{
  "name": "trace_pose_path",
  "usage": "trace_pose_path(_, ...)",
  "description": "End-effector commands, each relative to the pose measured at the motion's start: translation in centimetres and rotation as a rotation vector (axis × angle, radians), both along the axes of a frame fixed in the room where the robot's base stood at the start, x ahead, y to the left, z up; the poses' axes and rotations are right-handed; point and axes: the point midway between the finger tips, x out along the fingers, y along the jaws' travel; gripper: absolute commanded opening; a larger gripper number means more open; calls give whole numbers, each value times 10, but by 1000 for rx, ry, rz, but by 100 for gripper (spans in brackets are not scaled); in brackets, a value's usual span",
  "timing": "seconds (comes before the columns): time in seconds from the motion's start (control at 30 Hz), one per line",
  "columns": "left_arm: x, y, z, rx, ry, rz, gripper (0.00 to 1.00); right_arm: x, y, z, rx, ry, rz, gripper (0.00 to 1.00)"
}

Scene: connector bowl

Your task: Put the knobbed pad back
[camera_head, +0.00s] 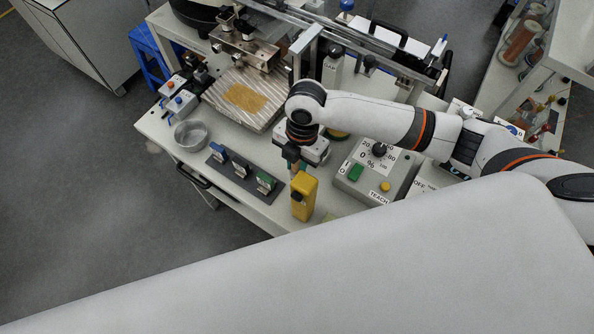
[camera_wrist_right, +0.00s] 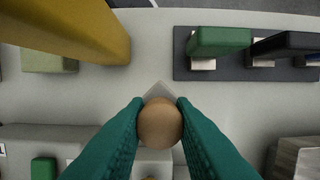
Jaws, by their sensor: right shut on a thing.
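My right gripper (camera_head: 294,167) points down over the white bench, just behind a yellow upright block (camera_head: 306,192). In the right wrist view its teal fingers (camera_wrist_right: 160,122) are shut on a round wooden knob (camera_wrist_right: 159,124). A pale grey corner (camera_wrist_right: 160,89) shows just past the knob, seemingly the pad under it; the rest is hidden by the knob and fingers. I cannot tell whether the pad touches the bench. In the head view the knob and pad cannot be made out. My left gripper is not in view.
A dark rack (camera_head: 238,177) with coloured connectors stands left of the gripper; it also shows in the right wrist view (camera_wrist_right: 222,73). A metal bowl (camera_head: 191,136) is farther left. A grey control box (camera_head: 374,176) stands to the right. The yellow block (camera_wrist_right: 85,28) is close by.

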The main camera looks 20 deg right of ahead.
Motion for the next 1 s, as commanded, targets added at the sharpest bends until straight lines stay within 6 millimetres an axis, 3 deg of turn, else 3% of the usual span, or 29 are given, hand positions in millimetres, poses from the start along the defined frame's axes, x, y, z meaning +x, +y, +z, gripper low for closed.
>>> trace_pose_path(0.4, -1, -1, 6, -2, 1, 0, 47, 0, 0, -44, -1, 1, 0, 4)
trace_pose_path(0.73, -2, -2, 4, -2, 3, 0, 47, 0, 0, -48, 1, -1, 1, 4)
trace_pose_path(0.77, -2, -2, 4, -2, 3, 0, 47, 0, 0, -48, 1, -1, 1, 24)
trace_pose_path(0.8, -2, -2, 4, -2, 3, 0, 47, 0, 0, -47, 1, -1, 1, 31)
trace_pose_path(0.9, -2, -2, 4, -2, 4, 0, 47, 0, 0, -47, 1, -1, 1, 44)
trace_pose_path(1.0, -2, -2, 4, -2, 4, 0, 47, 0, 0, -47, 1, -1, 1, 44)
